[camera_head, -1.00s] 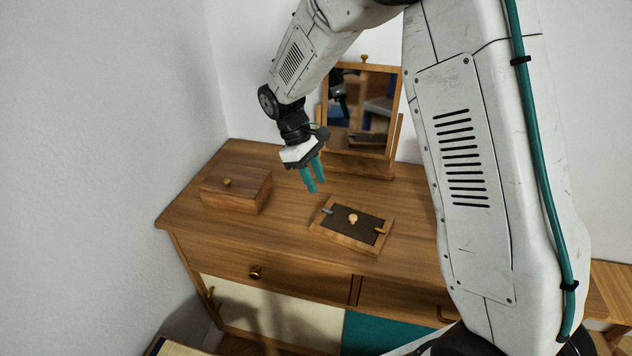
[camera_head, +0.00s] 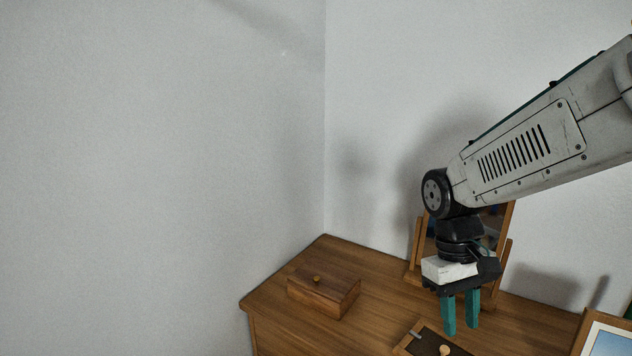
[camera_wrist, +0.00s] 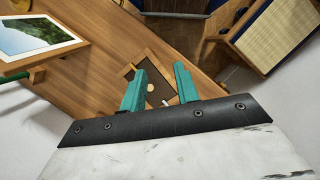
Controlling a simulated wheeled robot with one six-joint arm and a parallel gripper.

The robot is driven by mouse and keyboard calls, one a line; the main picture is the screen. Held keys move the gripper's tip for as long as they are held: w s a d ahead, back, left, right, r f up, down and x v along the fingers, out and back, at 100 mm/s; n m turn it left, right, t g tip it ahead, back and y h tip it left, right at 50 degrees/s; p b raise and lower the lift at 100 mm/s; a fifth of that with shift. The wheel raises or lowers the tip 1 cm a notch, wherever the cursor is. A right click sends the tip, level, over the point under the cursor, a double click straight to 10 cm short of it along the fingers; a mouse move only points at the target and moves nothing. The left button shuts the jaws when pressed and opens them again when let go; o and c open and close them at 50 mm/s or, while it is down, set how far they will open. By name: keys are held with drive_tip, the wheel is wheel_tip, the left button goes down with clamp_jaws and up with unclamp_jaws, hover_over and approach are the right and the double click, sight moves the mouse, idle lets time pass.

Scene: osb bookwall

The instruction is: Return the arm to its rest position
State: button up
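My gripper (camera_head: 460,314) hangs with its two teal fingers pointing down above the wooden dresser top. The fingers are apart with nothing between them. In the wrist view my gripper (camera_wrist: 160,86) also shows open and empty. Below and beyond the fingers lies a shallow wooden tray (camera_head: 404,348) with a dark panel and a pale round knob (camera_head: 445,349); the knob shows between the fingers in the wrist view (camera_wrist: 151,87). My arm reaches in from the right in the head view, in front of the mirror.
A small lidded wooden box (camera_head: 324,292) sits at the dresser's left end. A wood-framed mirror (camera_head: 505,225) stands behind my gripper. A framed picture (camera_head: 607,343) is at the lower right. Bare dresser top (camera_head: 375,290) lies between box and gripper. Walls close off the left and back.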

drive_tip(key=s+d+r+m+t, duration=0.1)
drive_tip(key=s+r+t, duration=0.1)
drive_tip(key=s, duration=0.5)
drive_tip(key=s+d+r+m+t+y, duration=0.1)
drive_tip(key=s+r+m+t, duration=0.1)
drive_tip(key=s+r, duration=0.3)
drive_tip(key=shift+s+d+t, duration=0.3)
drive_tip(key=shift+s+d, duration=0.05)
drive_tip(key=shift+s, duration=1.1)
drive_tip(key=shift+r, duration=0.1)
